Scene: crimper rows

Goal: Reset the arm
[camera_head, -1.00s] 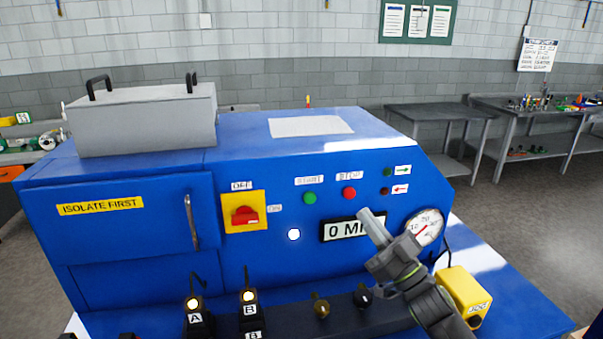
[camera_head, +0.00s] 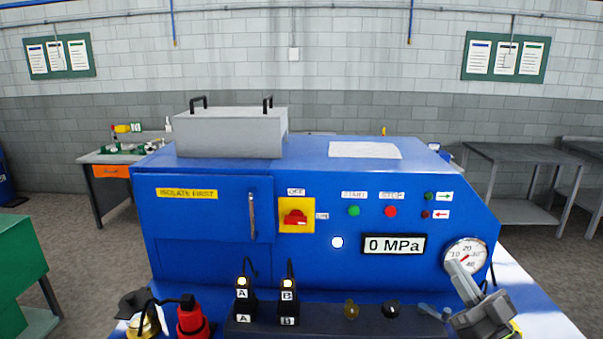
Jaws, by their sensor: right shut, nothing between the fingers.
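My right gripper (camera_head: 459,274) is shut and empty at the lower right, its tip in front of the lower left part of the pressure gauge (camera_head: 466,254). I cannot tell whether it touches anything. It stands in front of the blue crimper machine (camera_head: 340,205), right of two black levers marked A (camera_head: 242,289) and B (camera_head: 288,290). The display (camera_head: 394,244) reads 0 MPa. The red switch (camera_head: 296,217) sits on a yellow plate, with the green start button (camera_head: 354,211) and red stop button (camera_head: 391,212) to its right. My left gripper is not in view.
A grey lidded box (camera_head: 230,133) stands on the machine. A red cylinder (camera_head: 192,322) and a brass part (camera_head: 146,325) stand at the lower left. A green cabinet (camera_head: 20,270) is far left. Grey tables (camera_head: 520,155) stand behind at right.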

